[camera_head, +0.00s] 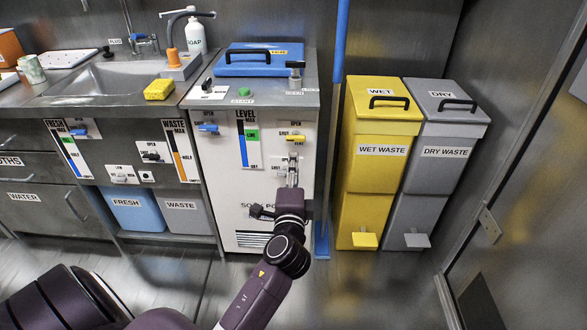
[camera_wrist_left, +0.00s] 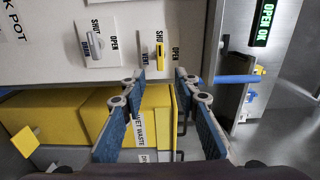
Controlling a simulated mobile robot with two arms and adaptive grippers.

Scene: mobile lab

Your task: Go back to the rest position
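My left arm reaches up from the bottom of the head view to the front of the white cabinet (camera_head: 254,190). My left gripper (camera_head: 291,168) is just below the yellow valve handle (camera_head: 296,138) in that view. In the left wrist view, the gripper (camera_wrist_left: 160,78) has its two blue-padded fingers spread apart with nothing between them. The yellow handle (camera_wrist_left: 159,50) shows beyond the fingertips, on a plate marked OPEN and SHUT. I cannot tell the exact gap between fingertips and handle. My right gripper is in neither view.
A blue pole (camera_head: 335,120) stands right of the cabinet. Beyond it are the yellow wet waste bin (camera_head: 375,185) and grey dry waste bin (camera_head: 425,180). A sink counter (camera_head: 150,95) is at left.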

